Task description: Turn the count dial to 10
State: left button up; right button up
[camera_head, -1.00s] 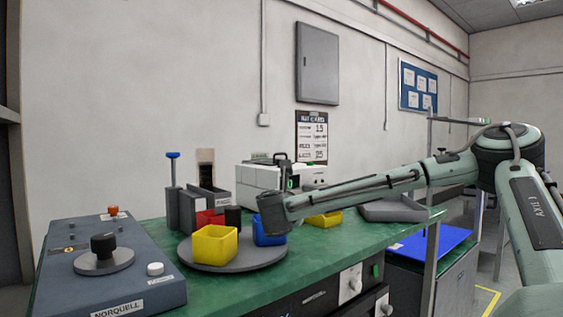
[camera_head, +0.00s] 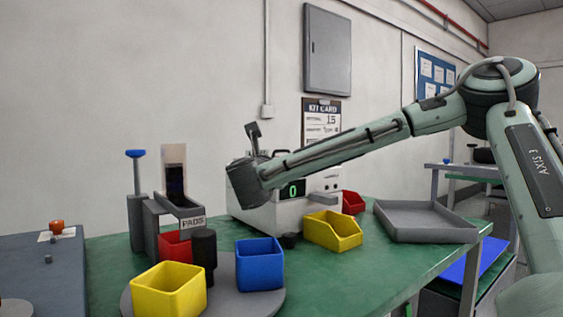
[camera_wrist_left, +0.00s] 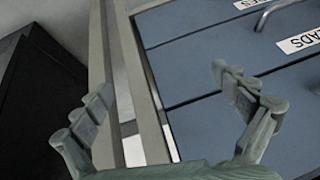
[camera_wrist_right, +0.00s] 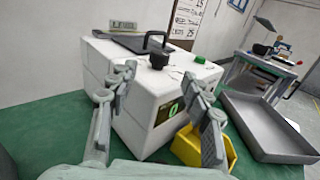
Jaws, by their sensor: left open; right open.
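The white machine (camera_head: 315,205) stands on the green bench, with a green 0 on its dark display (camera_head: 292,189). In the right wrist view the machine (camera_wrist_right: 105,75) lies just ahead of my right gripper (camera_wrist_right: 159,82), which is open and empty. A black round knob (camera_wrist_right: 160,62) on its top shows between the fingertips; I cannot read any dial marking. In the head view my right arm crosses in front of the machine and hides part of it. My left gripper (camera_wrist_left: 160,88) is open and empty, near blue drawers.
A turntable (camera_head: 285,300) carries yellow (camera_head: 168,290) and blue (camera_head: 260,266) bins. A yellow bin (camera_head: 333,232) and grey tray (camera_head: 425,222) stand by the machine. A pad holder (camera_head: 180,212) is left of it. Labelled blue drawers (camera_wrist_left: 200,70) are near my left gripper.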

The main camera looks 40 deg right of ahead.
pick_arm(q)
jog(key=shift+s+a+f+g+y+p, duration=0.25)
jog(key=shift+s+a+g, duration=0.35)
jog(key=shift+s, duration=0.3)
jog(key=shift+s+a+f+g+y+p, duration=0.2)
jog(key=shift+s+a+g, duration=0.2)
jog(key=shift+s+a, duration=0.4)
pick_arm(e)
jog(key=shift+x, duration=3.85)
pick_arm(q)
jog(key=shift+s+d, duration=0.1)
jog(key=shift+d, duration=0.05)
pick_arm(e)
jog(key=shift+r, duration=0.1)
grip_shut()
